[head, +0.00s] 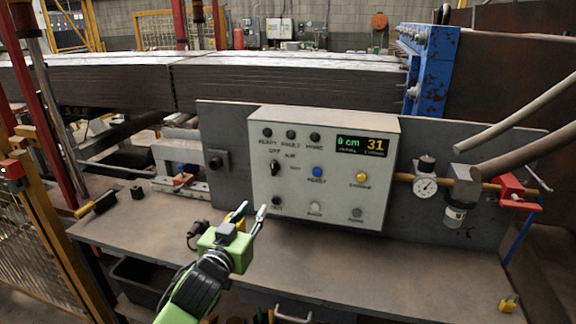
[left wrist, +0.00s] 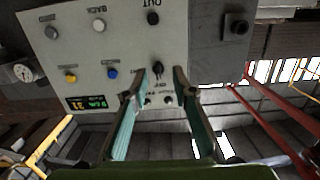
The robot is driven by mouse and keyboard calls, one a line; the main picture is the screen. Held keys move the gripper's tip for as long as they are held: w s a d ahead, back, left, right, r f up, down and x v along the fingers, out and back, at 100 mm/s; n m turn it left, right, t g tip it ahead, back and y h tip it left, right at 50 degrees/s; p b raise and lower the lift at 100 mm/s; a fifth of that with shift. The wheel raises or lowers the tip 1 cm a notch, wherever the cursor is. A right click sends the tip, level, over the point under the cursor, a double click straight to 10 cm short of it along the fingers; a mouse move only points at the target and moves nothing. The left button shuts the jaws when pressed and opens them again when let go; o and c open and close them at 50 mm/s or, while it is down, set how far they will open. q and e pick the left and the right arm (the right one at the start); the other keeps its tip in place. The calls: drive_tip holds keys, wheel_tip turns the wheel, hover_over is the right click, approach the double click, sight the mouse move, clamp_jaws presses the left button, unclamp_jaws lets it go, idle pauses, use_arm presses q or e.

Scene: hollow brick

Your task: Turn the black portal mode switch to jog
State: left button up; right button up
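The grey control panel (head: 335,180) stands upright on the bench. The black mode switch (head: 274,168) is at its left side, with small labels around it that I cannot read surely. In the left wrist view the black switch (left wrist: 157,68) appears, upside down, between the fingertips. My left gripper (head: 251,211) is open and empty, in front of the panel's lower left corner in the head view. The open left gripper also shows in the left wrist view (left wrist: 159,76). I cannot tell any contact with the switch. My right gripper is not in view.
Another black knob (head: 276,202) sits below the switch, and blue (head: 317,172) and yellow (head: 361,177) buttons lie to the right. A display (head: 362,146) is at the top right. A pressure gauge (head: 425,186) and red valve (head: 515,190) stand right. The bench top before the panel is mostly clear.

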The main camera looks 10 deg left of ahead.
use_arm(q)
wheel_tip(320, 180, up, 5)
drive_tip(key=d, duration=0.1)
drive_tip(key=p, duration=0.1)
approach(273, 169)
drive_tip(key=shift+t, duration=0.4)
drive_tip(key=w, duration=0.2)
drive_tip(key=w+p, duration=0.1)
drive_tip(key=w, duration=0.5)
drive_tip(key=shift+w+f+p, duration=0.25)
drive_tip(key=shift+f+p, duration=0.05)
drive_tip(key=shift+p, duration=0.05)
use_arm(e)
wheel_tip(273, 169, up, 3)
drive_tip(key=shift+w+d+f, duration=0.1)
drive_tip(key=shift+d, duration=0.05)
use_arm(q)
drive_tip(key=shift+c, duration=0.4)
clamp_jaws()
